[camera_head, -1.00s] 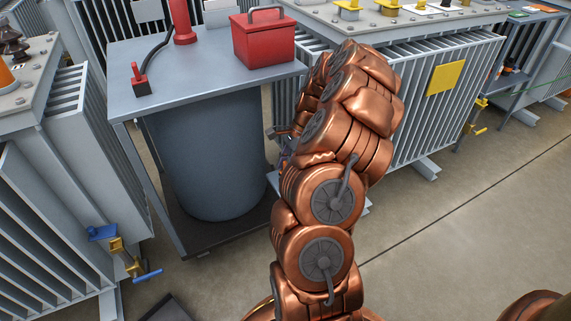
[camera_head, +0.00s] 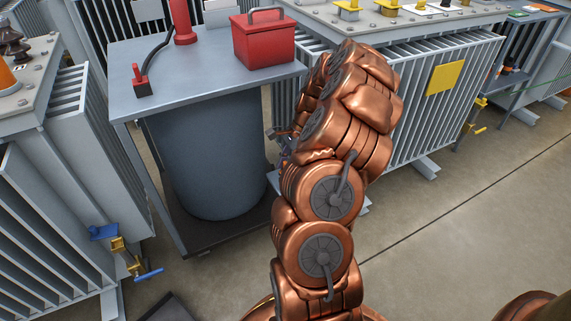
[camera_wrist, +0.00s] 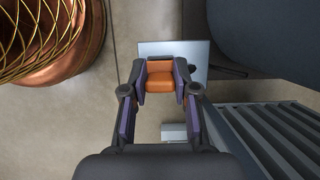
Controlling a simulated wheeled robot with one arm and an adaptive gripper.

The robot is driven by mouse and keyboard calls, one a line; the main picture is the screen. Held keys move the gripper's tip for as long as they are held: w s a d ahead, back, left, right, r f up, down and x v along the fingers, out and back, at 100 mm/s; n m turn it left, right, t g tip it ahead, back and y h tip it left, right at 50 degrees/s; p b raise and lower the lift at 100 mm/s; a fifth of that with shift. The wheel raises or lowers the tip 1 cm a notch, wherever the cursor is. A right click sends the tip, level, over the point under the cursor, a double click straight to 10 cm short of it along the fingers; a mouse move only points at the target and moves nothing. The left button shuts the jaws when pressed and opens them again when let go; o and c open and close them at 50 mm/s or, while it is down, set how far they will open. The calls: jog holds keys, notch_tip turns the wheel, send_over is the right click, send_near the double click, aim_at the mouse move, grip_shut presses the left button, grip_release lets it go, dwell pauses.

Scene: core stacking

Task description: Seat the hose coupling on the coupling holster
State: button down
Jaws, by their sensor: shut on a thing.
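In the wrist view my gripper (camera_wrist: 160,82) is shut on an orange piece (camera_wrist: 160,76) with a flat, block-like face, held between its purple pads. I cannot tell for sure that this piece is the hose coupling. In the head view a small part of my gripper (camera_head: 280,133) shows beside the drum, mostly hidden by my arm. On the grey table a small red fitting (camera_head: 138,73) stands on a dark block (camera_head: 141,88), with a black hose (camera_head: 157,54) running up from it. I cannot make out a coupling holster for certain.
The grey table (camera_head: 120,98) also bears a red toolbox (camera_head: 264,42) and a red cylinder (camera_head: 181,22). A dark drum (camera_head: 210,150) stands beneath it. Finned grey transformers stand left (camera_head: 75,165) and right (camera_head: 405,100). The floor (camera_head: 470,230) at right is open.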

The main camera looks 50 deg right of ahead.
jog(key=shift+f, duration=1.35)
dwell(0.3)
jog(key=c, duration=0.8)
grip_release()
jog(key=shift+r, duration=0.1)
jog(key=v, duration=1.1)
jog(key=shift+r, duration=0.4)
jog(key=shift+s+d, duration=0.1)
jog(key=shift+d, duration=0.05)
